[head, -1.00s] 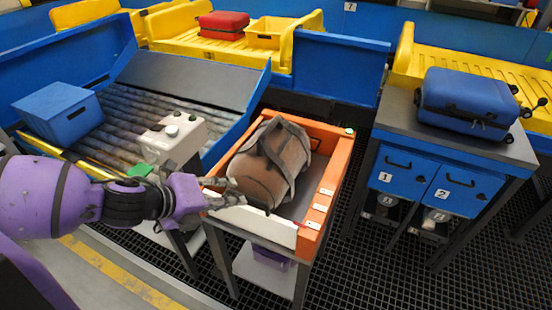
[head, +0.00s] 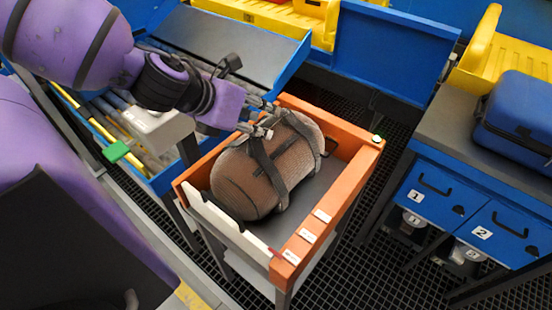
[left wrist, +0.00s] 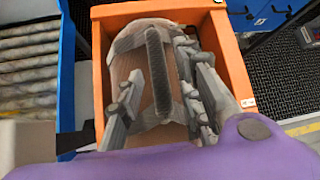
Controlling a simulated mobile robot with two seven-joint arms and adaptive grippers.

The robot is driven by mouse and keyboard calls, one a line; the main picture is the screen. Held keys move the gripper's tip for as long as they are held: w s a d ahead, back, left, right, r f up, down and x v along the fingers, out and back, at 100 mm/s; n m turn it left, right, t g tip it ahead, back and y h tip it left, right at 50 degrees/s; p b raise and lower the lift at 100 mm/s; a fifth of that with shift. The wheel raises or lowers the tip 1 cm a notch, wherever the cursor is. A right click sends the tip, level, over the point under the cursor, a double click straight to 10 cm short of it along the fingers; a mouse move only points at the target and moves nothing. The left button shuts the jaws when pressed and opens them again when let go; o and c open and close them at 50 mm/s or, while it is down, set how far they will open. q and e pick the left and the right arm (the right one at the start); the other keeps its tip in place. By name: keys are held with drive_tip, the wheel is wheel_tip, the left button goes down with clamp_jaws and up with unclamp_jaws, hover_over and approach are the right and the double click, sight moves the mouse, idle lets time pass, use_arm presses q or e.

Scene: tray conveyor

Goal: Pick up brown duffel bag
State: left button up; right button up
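The brown duffel bag (head: 240,180) with dark straps lies in the orange tray (head: 335,205), which stands on a grey-legged frame. My left gripper (head: 266,120) is over the far-left part of the bag, close to its straps. In the left wrist view, the gripper's fingers (left wrist: 158,75) are spread apart. The bag's dark handle (left wrist: 157,70) shows between them, and the bag (left wrist: 125,75) fills much of the orange tray (left wrist: 235,70). I cannot tell whether the fingers touch the bag. My right gripper is not in view.
A blue suitcase (head: 518,115) sits on a grey counter at the right, above blue drawers numbered 1 and 2. A roller conveyor with blue sides (head: 285,65) is behind and left of the tray. Yellow trays are at the back. Dark grating floor lies right of the stand.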

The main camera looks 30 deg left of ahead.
sight(271, 119)
use_arm(q)
drive_tip(key=b+x, duration=0.1)
drive_tip(key=x, duration=0.2)
drive_tip(key=shift+s+a+f, duration=0.15)
drive_tip(key=shift+s+f, duration=0.05)
drive_tip(key=shift+f, duration=0.1)
drive_tip(key=shift+a+b+x, duration=0.2)
drive_tip(key=shift+b+x, duration=0.75)
drive_tip(key=shift+x, duration=0.15)
drive_tip(key=shift+w+d, duration=0.2)
drive_tip(key=shift+w, duration=0.05)
drive_tip(key=shift+w+r, duration=0.1)
drive_tip(key=shift+r, duration=0.15)
drive_tip(key=shift+c, duration=0.2)
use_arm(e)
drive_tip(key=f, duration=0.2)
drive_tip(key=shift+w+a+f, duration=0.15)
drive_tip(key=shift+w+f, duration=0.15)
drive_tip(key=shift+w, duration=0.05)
use_arm(q)
clamp_jaws()
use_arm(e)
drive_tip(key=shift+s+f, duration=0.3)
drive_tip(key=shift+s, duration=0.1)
